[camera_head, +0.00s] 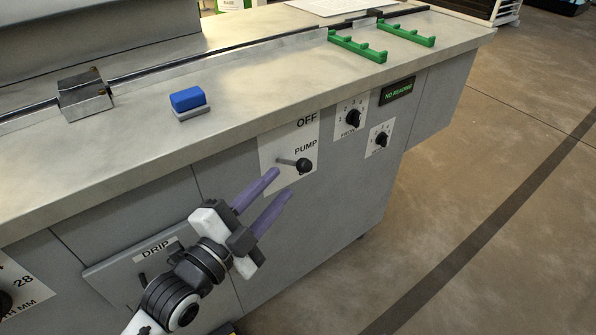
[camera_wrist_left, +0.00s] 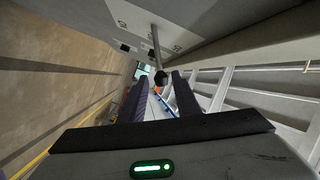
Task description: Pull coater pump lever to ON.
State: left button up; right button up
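The coater pump lever (camera_head: 303,164) is a short metal rod with a black ball knob. It sticks out from a white plate (camera_head: 270,150) marked OFF and PUMP on the machine's grey front. In the left wrist view the lever (camera_wrist_left: 157,55) points down from the panel, its black knob near the fingertips. My left gripper (camera_head: 283,184) has purple fingers and is open, just below and left of the knob in the head view. The fingers stand apart with nothing clearly held between them; whether they touch the knob cannot be told. My right gripper is not in view.
A numbered black dial (camera_head: 353,118) and another dial (camera_head: 381,139) sit right of the lever, below a NO READING display (camera_head: 397,91). The DRIP panel (camera_head: 150,262) is at lower left. On the bench top lie a blue block (camera_head: 187,99) and green holders (camera_head: 357,47). Floor at right is clear.

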aim_at(296, 166)
pick_arm(q)
jog(key=b+x, duration=0.1)
jog(key=x, duration=0.7)
jog(key=shift+w+d, duration=0.15)
jog(key=shift+w, duration=0.05)
grip_shut()
